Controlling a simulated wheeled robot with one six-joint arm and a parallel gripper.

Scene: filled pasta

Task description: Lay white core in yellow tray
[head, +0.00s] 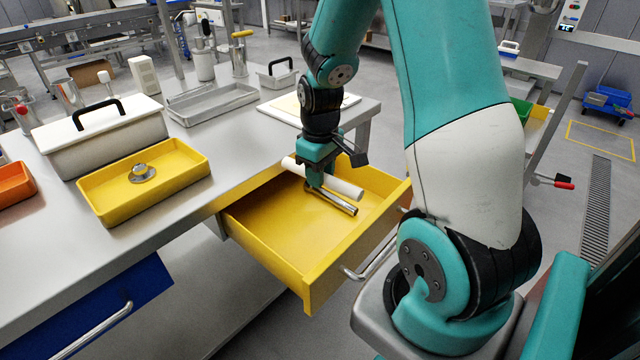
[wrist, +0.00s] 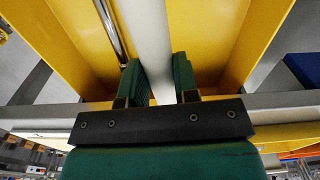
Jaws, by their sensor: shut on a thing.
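The white core (head: 336,183) is a plain white cylinder over the open yellow drawer (head: 262,256). In the wrist view the white core (wrist: 150,40) runs between the two green fingers of my gripper (wrist: 168,82). A steel rod (head: 335,201) lies in the drawer beside the core and shows in the wrist view (wrist: 110,28). I cannot tell whether the core touches the drawer floor. The yellow tray (head: 110,206) stands on the steel table, with a small round metal piece (head: 142,173) in it.
A white box with a black handle (head: 105,135) stands behind the yellow tray, and an orange tray (head: 14,184) is to its left. A grey tray (head: 212,104) and a white board (head: 308,108) are farther back. The steel table (head: 190,208) is bare between tray and drawer.

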